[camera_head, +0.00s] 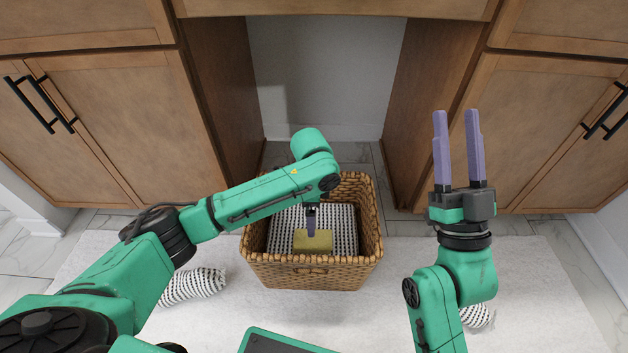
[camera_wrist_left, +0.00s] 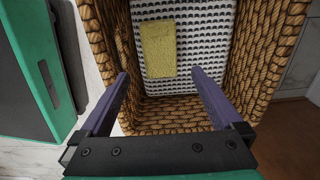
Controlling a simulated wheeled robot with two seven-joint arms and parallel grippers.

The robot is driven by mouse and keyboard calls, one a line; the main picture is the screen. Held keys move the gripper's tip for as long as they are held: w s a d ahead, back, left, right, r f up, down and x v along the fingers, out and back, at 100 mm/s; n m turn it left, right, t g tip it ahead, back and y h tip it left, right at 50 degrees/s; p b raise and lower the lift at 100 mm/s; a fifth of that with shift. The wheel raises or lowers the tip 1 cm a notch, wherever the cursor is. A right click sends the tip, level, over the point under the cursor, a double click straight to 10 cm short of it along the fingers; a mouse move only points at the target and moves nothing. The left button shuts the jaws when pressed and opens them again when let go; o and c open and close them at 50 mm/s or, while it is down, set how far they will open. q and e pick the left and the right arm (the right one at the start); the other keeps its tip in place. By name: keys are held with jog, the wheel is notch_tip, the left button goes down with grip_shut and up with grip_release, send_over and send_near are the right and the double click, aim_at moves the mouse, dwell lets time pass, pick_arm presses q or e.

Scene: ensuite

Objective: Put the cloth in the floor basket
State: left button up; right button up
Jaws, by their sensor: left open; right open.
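A yellow cloth (camera_head: 313,243) lies flat in the wicker floor basket (camera_head: 311,274), on its black-and-white patterned lining. In the left wrist view the cloth (camera_wrist_left: 158,50) lies beyond my fingertips, inside the basket (camera_wrist_left: 172,117). My left gripper (camera_head: 311,222) points down into the basket above the cloth. In the left wrist view its two purple fingers (camera_wrist_left: 162,80) are apart, with nothing between them. My right gripper (camera_head: 456,125) is open and empty, with its fingers pointing away from me, to the right of the basket.
Wooden cabinets with black handles (camera_head: 120,110) stand at the back on both sides of a knee space. A pale rug (camera_head: 545,290) lies under the basket. A patterned rolled item (camera_head: 195,286) lies on the rug left of the basket, and another (camera_head: 476,316) is partly hidden by my right arm.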

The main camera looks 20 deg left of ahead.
pick_arm(q)
jog(key=w+d+r+n+t+h, duration=0.1)
jog(key=d+r+t+h, duration=0.1)
jog(key=d+h, duration=0.35)
jog(key=w+d+r+t+h, duration=0.1)
jog(key=d+t+h, duration=0.15)
jog(key=d, duration=0.65)
jog(key=w+d+r+n+t+h, duration=0.1)
jog(key=d+r+n+t+h, duration=0.2)
jog(key=r, duration=0.4)
jog(key=s+a+r+n+t+h, duration=0.1)
jog(key=a+r+n+t, duration=0.15)
jog(key=r+t, duration=0.4)
jog(key=a+r+n+t+h, duration=0.15)
jog(key=a+r+t, duration=0.25)
jog(key=r, duration=0.5)
jog(key=s+a+r+n+t+y, duration=0.3)
jog(key=s+a+r+t, duration=0.2)
jog(key=a+r+t, duration=0.1)
jog(key=shift+s+a+r+n+t, duration=0.2)
jog(key=shift+a+r+n+t, duration=0.25)
jog(key=shift+a, duration=0.8)
